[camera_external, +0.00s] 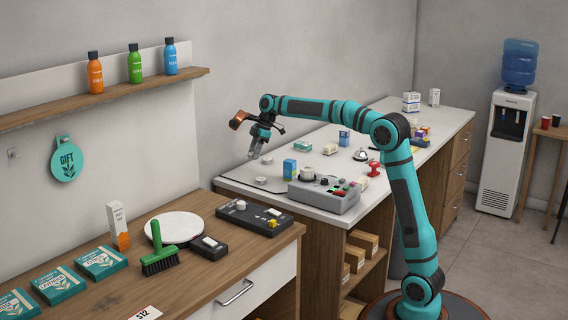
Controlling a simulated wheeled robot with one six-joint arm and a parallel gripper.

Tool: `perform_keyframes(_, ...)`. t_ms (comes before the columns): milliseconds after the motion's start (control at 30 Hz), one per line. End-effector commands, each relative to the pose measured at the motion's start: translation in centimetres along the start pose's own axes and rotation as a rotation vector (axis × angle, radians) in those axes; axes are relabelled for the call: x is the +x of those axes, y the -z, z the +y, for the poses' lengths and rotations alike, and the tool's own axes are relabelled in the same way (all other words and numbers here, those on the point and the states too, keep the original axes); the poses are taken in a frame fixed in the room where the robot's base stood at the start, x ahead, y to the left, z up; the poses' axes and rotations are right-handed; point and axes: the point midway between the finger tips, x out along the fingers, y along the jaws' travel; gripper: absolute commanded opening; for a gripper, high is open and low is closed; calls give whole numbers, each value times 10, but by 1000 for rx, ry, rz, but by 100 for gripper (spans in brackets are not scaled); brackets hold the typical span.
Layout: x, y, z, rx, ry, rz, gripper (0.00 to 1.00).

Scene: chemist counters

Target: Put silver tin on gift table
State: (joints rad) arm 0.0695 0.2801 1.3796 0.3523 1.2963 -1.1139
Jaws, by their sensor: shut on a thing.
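My gripper (254,151) hangs in the air, pointing down, above the far left end of the white counter (240,180). It is shut on a small silver-grey thing that I take to be the silver tin; it is hard to tell apart from the grey fingers at this size. The gift table is the wooden-topped counter (215,262) at the front left, below a round teal GIFT sign (67,160) on the wall panel. My gripper is behind this table and apart from it.
On the gift table are teal boxes (58,285), a white carton (118,226), a round white plate (176,226), a green brush (160,252) and dark devices (255,217). A shelf (110,98) holds bottles.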

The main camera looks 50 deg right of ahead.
Motion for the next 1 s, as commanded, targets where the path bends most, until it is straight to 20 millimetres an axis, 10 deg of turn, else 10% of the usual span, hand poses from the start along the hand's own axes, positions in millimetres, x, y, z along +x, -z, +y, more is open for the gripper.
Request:
perform_keyframes(500,78,171,-99,-270,112,-1,24)
perform_keyframes(1000,94,205,-127,-329,136,-1,24)
